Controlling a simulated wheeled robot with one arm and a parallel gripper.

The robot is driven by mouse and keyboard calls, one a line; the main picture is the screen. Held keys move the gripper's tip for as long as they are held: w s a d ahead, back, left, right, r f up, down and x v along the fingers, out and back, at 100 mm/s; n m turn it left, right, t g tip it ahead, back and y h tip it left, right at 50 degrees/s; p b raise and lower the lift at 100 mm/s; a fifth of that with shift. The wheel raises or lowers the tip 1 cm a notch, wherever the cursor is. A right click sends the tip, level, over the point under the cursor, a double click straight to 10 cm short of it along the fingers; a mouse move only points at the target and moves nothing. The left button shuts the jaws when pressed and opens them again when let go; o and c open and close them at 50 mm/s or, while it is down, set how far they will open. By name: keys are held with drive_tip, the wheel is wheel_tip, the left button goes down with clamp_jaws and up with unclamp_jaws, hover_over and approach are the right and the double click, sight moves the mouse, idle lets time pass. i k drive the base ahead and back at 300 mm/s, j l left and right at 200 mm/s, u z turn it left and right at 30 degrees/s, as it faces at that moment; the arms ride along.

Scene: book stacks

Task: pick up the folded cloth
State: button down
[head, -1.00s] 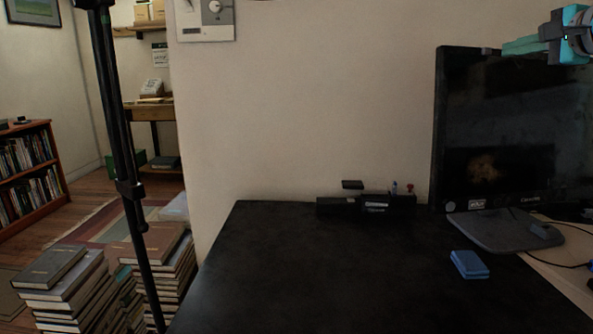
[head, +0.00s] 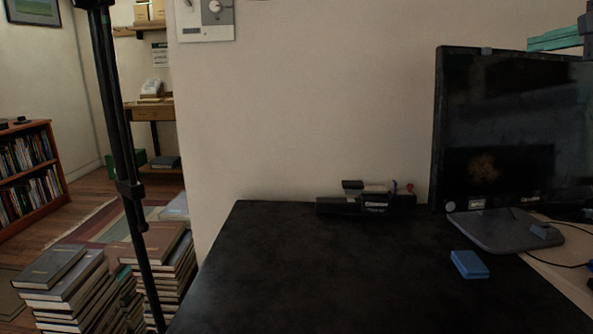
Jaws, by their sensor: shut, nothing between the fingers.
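The folded cloth (head: 469,264) is a small blue, flat, layered rectangle. It lies on the right part of the black desk top (head: 330,275), in front of the monitor's stand. Nothing covers it and nothing touches it from above. My gripper is not in view. Only a teal piece of my arm (head: 556,41) shows at the upper right edge, in front of or above the monitor's top corner; its fingers cannot be seen.
A black monitor (head: 500,130) on a grey stand (head: 505,232) rises behind the cloth. A cable (head: 560,258) lies right of the stand. A dark desk organizer (head: 365,203) sits at the back edge. Book stacks (head: 60,285) stand left. The desk's middle is clear.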

sight(468, 262)
drive_tip(key=k+l, duration=0.1)
drive_tip(key=k, duration=0.4)
drive_tip(key=k+l, duration=0.1)
drive_tip(key=k, duration=0.4)
